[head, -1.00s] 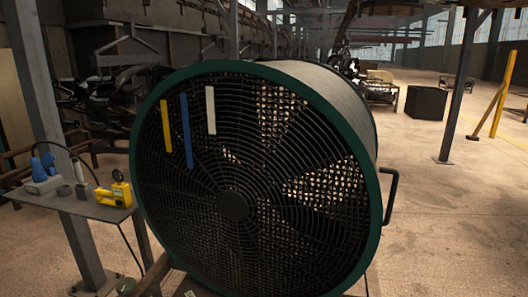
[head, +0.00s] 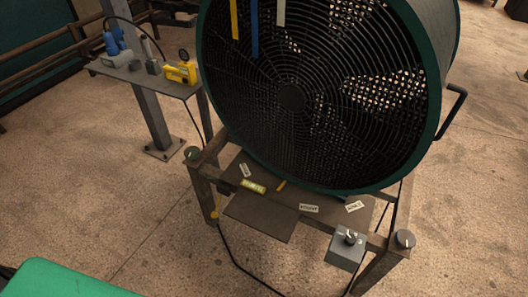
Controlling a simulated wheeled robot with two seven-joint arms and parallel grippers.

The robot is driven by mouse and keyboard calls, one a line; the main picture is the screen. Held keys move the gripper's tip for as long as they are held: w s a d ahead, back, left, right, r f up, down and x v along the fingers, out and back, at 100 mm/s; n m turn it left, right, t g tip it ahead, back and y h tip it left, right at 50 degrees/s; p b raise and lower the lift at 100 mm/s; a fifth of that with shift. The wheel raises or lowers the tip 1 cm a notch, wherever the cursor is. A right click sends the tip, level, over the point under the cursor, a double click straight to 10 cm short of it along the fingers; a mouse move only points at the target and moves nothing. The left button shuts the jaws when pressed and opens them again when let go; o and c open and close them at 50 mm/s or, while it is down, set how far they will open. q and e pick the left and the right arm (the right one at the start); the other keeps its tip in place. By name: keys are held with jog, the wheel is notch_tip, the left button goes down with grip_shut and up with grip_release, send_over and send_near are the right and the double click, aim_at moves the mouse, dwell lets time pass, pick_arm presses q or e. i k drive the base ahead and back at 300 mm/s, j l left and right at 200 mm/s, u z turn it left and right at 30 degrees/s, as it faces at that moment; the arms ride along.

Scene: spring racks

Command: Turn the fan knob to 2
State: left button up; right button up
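The large round fan (head: 320,95) with a green rim and dark wire grille stands on a brown metal stand (head: 262,222) in the head view. A small grey control box (head: 345,250) is fixed at the front right of the stand. A dark knob (head: 350,237) with a light pointer sits on the box's top face. The markings around it are too small to read, so I cannot tell its setting. Neither of my grippers shows in the head view.
Round dark caps with light marks sit on the stand's right corner (head: 404,239) and left corner (head: 192,153). A side table (head: 150,82) holds a yellow device (head: 181,73) and blue items. A green surface (head: 70,280) fills the lower left. Open floor lies in front.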

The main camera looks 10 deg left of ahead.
aim_at(350, 240)
jog(key=k+j+z, duration=0.25)
jog(key=k+j, duration=0.15)
jog(key=j, duration=0.3)
jog(key=k+j+z, duration=0.2)
jog(key=k+j, duration=0.3)
jog(key=i+j, duration=0.05)
jog(key=j, duration=0.05)
